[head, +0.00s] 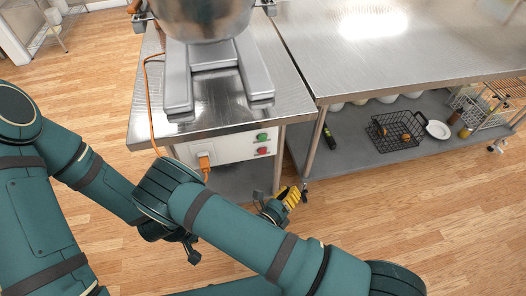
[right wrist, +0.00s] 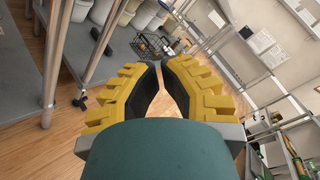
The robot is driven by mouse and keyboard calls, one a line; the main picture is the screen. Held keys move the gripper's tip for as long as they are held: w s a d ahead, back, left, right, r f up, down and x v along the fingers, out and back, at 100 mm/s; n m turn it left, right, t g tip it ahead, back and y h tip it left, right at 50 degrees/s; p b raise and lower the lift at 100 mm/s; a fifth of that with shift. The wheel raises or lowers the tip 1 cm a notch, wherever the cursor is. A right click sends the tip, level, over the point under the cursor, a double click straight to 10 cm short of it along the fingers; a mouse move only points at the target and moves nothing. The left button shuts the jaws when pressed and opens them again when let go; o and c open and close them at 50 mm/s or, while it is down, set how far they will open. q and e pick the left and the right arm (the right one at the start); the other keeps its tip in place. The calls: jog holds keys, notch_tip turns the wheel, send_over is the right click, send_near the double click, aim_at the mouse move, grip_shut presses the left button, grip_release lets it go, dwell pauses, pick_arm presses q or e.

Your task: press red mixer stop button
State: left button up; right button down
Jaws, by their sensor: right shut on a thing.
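The red stop button (head: 263,151) sits below a green button (head: 262,137) on the white front panel (head: 232,149) of the mixer's steel stand. My right gripper (head: 293,197), with yellow fingers, is below and to the right of the red button, apart from it. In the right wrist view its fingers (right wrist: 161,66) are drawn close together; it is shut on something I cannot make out. The buttons do not show in that view. A dark end piece (head: 190,250) at my left arm may be my left gripper, mostly hidden; its fingers cannot be made out.
The mixer's steel bowl (head: 205,18) stands above the stand. An orange cable (head: 149,100) runs to a plug (head: 204,160) left of the buttons. A steel table (head: 400,40) stands at right, with a black wire basket (head: 395,130) on its lower shelf. The wooden floor (head: 430,215) at right is clear.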

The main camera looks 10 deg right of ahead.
aim_at(263, 151)
jog(key=w+a+n+t, duration=0.1)
jog(key=w+a+r+n+t+y, duration=0.1)
jog(key=w+a+n+t+y, duration=0.1)
jog(key=t, duration=0.1)
jog(key=shift+w+a+r+n, duration=0.1)
jog(key=shift+a+r+n, duration=0.2)
jog(key=shift+a+r, duration=0.1)
jog(key=w+b, duration=0.2)
jog(key=w, duration=0.6)
jog(key=shift+w, duration=0.4)
jog(key=shift+w, duration=0.15)
dwell(1.0)
jog(key=shift+w, duration=0.25)
